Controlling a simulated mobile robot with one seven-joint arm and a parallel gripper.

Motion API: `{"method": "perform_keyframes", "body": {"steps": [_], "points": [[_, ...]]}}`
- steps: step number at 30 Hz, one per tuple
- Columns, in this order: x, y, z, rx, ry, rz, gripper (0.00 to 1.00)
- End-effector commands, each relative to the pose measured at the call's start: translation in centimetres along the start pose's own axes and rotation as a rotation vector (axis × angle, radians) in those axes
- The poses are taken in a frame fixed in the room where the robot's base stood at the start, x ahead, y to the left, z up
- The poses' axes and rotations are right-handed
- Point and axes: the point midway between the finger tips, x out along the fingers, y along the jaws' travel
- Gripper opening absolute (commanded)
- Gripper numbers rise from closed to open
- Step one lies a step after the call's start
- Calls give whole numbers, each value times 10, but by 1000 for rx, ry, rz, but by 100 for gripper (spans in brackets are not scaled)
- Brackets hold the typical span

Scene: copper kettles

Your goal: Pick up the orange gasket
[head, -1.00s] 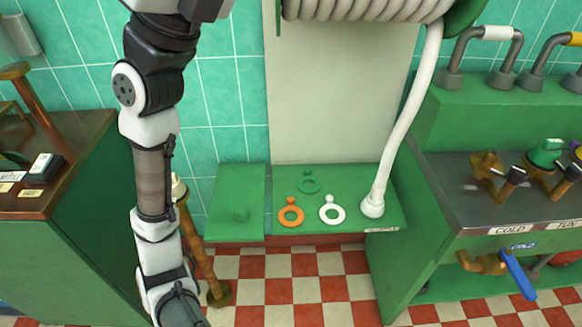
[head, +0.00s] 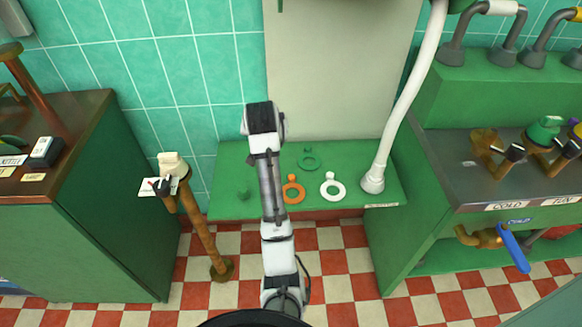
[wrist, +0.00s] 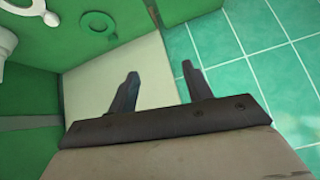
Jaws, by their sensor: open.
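The orange gasket (head: 292,178), a flat ring with a small tab, lies on the green shelf (head: 232,160) in the head view. My arm passes just left of it and reaches its left edge in the picture. A white gasket (head: 330,177) lies to its right and a green gasket (head: 309,168) behind it. In the wrist view my gripper (wrist: 158,72) is open, with nothing between its two fingers. The white gasket (wrist: 50,18) and green gasket (wrist: 112,37) show there at upper left; the orange one does not. My fingers are hidden in the head view.
A white hose (head: 405,105) comes down to the shelf's right end. A brown pipe (head: 203,235) with a pale top stands left of the shelf. A green counter (head: 65,235) stands at left, and a unit with taps (head: 490,185) at right. The pale panel (head: 340,70) rises behind.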

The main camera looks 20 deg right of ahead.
Motion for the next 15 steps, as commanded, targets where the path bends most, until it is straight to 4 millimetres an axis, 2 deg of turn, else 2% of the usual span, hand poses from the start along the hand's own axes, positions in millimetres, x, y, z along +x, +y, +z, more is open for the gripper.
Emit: {"method": "perform_keyframes", "body": {"steps": [1,3,6,11,15], "points": [[8,20,23,25,-90,52,50],[12,38,48,52,-187,107,50],[15,53,70,77,-273,156,50],[27,61,83,88,-312,176,50],[53,66,91,88,-312,175,50]]}}
